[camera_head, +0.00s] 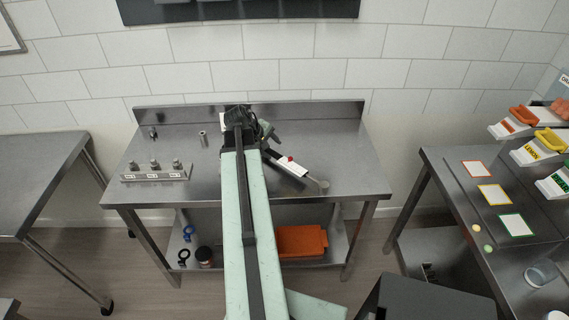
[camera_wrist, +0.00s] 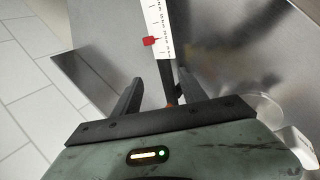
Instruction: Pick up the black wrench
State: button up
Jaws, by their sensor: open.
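I cannot pick out the black wrench for certain. My gripper (camera_head: 272,134) is over the back middle of the steel table, well apart from that tool. In the wrist view my gripper (camera_wrist: 158,74) has its two dark fingers spread. A dark strip shows between them, below a white scale with a red marker (camera_wrist: 151,41). I see no tool gripped. My arm hides part of the table and shelf.
The steel table (camera_head: 340,160) holds a rack (camera_head: 156,174) with several metal pieces and a small cylinder (camera_head: 203,138). Side tables stand left and right.

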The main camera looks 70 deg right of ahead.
aim_at(277, 156)
jog(key=shift+d+f+b, duration=0.3)
jog(key=shift+f+b, duration=0.1)
jog(key=shift+f, duration=0.2)
jog(key=shift+d+f+b, duration=0.3)
jog(key=shift+f+b, duration=0.1)
jog(key=shift+f, duration=0.2)
jog(key=shift+r, duration=0.1)
jog(key=b+x, duration=0.4)
jog(key=shift+w+a+f, duration=0.2)
jog(key=shift+f, duration=0.35)
jog(key=shift+s+d+f+b, duration=0.15)
jog(key=shift+d+f+b, duration=0.1)
jog(key=shift+b, duration=0.15)
jog(key=shift+r, duration=0.2)
grip_shut()
